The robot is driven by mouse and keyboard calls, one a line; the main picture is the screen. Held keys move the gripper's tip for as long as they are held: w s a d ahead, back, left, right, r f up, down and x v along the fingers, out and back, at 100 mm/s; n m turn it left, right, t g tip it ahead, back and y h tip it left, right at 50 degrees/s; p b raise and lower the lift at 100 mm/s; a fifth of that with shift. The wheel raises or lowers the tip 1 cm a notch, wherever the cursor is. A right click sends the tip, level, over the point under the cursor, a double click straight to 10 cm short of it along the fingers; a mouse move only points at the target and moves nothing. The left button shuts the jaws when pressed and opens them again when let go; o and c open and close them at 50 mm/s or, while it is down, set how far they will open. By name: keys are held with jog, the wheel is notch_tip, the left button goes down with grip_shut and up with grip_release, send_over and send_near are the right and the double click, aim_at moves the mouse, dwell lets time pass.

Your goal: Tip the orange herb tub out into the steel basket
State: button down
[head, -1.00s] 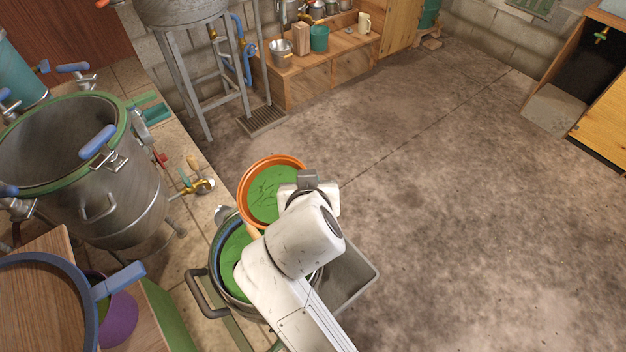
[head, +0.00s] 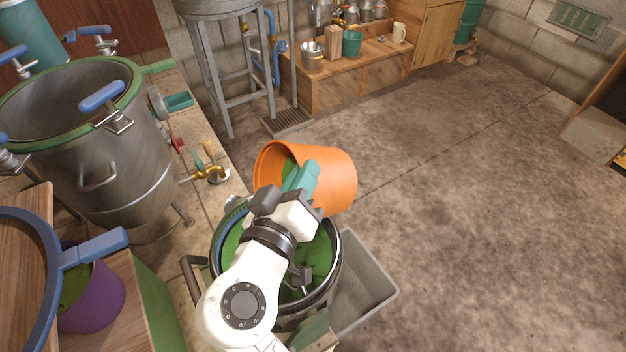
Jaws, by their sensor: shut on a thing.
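The orange herb tub (head: 335,180) is tilted on its side over the far edge of the steel basket, its mouth facing left and partly toward me. Some green herb (head: 290,167) shows inside its mouth. My gripper (head: 285,198) is shut on a teal part at the tub, which looks like its handle (head: 300,178). The steel basket (head: 333,285) stands below my arm, with green herb (head: 322,255) inside. My arm hides much of the basket, and the tub's depths are hidden.
A large steel still pot (head: 75,140) with a green rim and blue clamp handles stands at the left, with a brass tap (head: 212,172) beside it. A grey bin (head: 365,285) is right of the basket. A purple tub (head: 95,300) sits lower left. The floor at right is clear.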

jog(key=shift+s+a+f+n+t+b, duration=0.35)
jog(key=shift+a+f+t+b, duration=0.15)
jog(key=shift+b, duration=0.65)
jog(key=shift+s+a+f+n+t+b, duration=0.2)
jog(key=shift+a+f+n+t+b, duration=0.3)
jog(key=shift+b, duration=0.65)
jog(key=shift+s+a+f+n+t+b, duration=0.3)
jog(key=shift+f+b, duration=0.3)
jog(key=shift+b, duration=0.55)
jog(key=shift+s+a+f+n+t+h+b, duration=0.25)
jog(key=shift+a+n+t+b, duration=0.2)
jog(key=shift+b, duration=0.5)
jog(key=shift+s+a+r, duration=0.1)
jog(key=shift+s+a, duration=0.05)
